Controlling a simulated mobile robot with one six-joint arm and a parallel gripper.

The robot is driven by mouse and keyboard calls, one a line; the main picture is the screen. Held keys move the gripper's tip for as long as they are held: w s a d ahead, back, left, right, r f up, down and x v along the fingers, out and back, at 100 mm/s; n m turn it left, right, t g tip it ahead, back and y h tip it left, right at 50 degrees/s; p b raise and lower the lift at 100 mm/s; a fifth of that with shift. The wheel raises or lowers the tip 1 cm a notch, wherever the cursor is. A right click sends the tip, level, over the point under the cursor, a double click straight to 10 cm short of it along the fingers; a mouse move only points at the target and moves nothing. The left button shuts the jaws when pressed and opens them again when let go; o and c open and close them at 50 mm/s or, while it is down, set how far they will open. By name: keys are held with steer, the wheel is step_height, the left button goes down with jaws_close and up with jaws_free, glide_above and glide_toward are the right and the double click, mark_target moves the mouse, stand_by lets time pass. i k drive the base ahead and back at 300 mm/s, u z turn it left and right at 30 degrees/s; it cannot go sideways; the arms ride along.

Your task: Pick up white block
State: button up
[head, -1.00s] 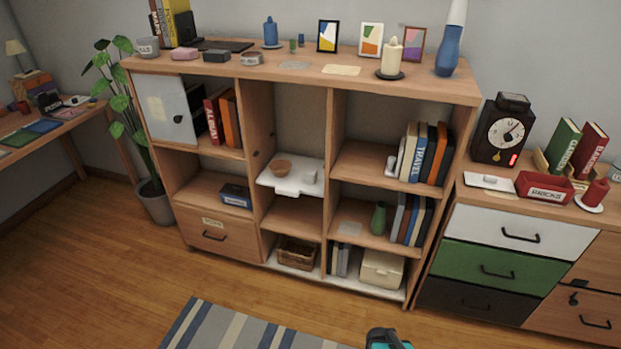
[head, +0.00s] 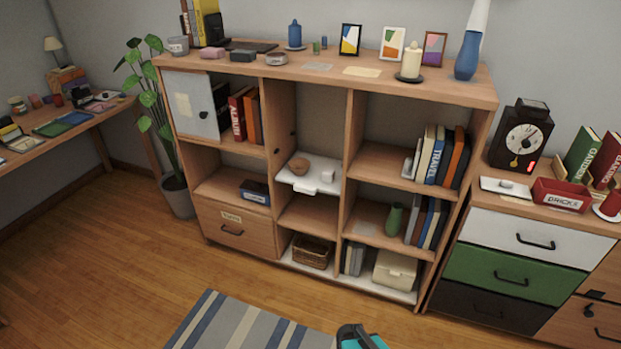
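A small white block (head: 328,176) sits on a white tray-like board (head: 306,185) in the middle compartment of the wooden shelf, right of a brown bowl (head: 299,167). Another small whitish block-like piece (head: 506,183) lies on a white tray (head: 492,184) on the dresser at the right. A black and teal end of my arm, likely my gripper (head: 359,338), shows at the bottom edge, well in front of the shelf. Its fingers cannot be made out, so whether it is open or shut is hidden.
The shelf (head: 300,72) holds books, a green vase (head: 394,219), a basket (head: 312,252) and a cream box (head: 394,270). A striped rug (head: 245,325) lies on the open floor before it. A plant (head: 150,100) and desk (head: 90,122) stand left, a drawer dresser (head: 520,262) right.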

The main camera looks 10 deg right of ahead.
mark_target(328, 175)
steer(key=z, duration=0.55)
steer(key=k, duration=0.15)
steer(key=u, duration=2.45)
steer(key=i, duration=2.1)
steer(key=z, duration=0.05)
